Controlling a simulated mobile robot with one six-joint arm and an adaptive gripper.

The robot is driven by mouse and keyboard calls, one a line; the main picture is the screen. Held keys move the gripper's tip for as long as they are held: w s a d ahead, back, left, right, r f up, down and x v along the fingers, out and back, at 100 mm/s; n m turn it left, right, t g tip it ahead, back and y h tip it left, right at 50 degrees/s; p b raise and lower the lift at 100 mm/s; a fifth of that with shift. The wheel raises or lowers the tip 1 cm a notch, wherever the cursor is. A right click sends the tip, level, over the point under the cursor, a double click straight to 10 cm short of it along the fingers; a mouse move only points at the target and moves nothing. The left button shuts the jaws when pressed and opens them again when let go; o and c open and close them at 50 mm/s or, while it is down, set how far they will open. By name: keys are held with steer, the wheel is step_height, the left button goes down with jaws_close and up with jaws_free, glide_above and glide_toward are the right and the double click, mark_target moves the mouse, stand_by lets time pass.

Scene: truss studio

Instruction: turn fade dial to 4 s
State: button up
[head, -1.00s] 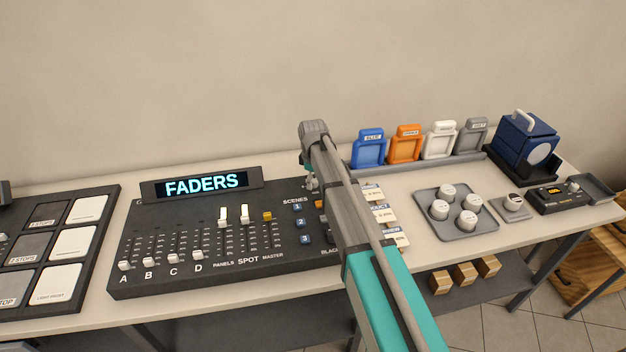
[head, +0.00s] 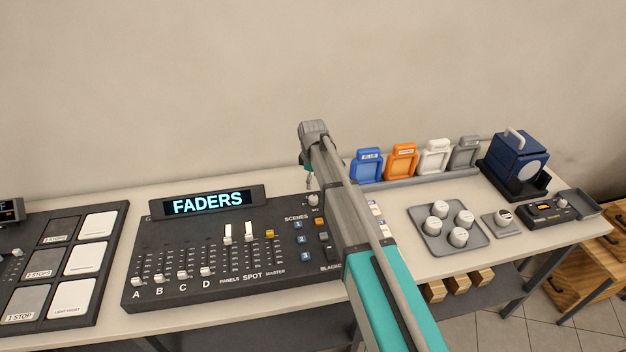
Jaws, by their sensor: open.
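The black lighting console (head: 145,235) lies on the table, its screen (head: 210,203) reading "FADERS". A small round knob (head: 313,198) sits at its upper right, above an orange button. It may be the fade dial, but its markings are too small to read. My gripper (head: 309,180) is open, pointing down just above this knob. My arm hides much of the gripper and the console's right edge. I cannot tell whether the fingers touch the knob or stand around it.
Numbered blue scene buttons (head: 300,239) and several faders (head: 208,272) lie left of my arm. To the right are a grey tray (head: 428,247) with white knobs, a separate small dial (head: 503,218), coloured frames (head: 366,165) and a blue lamp box (head: 520,160).

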steer(key=shift+r+p, duration=2.35)
steer(key=shift+r, duration=0.35)
steer(key=s+d+f+m+b, duration=0.4)
steer(key=s+d, duration=0.2)
steer(key=s, duration=0.1)
steer(key=s+d+f+m+b, duration=0.4)
steer(key=s+d, duration=0.3)
steer(key=s+d+f+m+b, duration=0.3)
steer(key=s+d+f+m, duration=0.1)
steer(key=s+d, duration=0.2)
steer(key=shift+s+d+b, duration=0.4)
steer(key=shift+d, duration=0.2)
steer(key=shift+s+d+f+m, duration=0.1)
steer(key=shift+s+d+m, duration=0.2)
steer(key=shift+s+m, duration=0.1)
steer(key=s, duration=0.1)
steer(key=s+d+m, duration=0.2)
steer(key=s, duration=0.1)
steer(key=shift+d, duration=0.1)
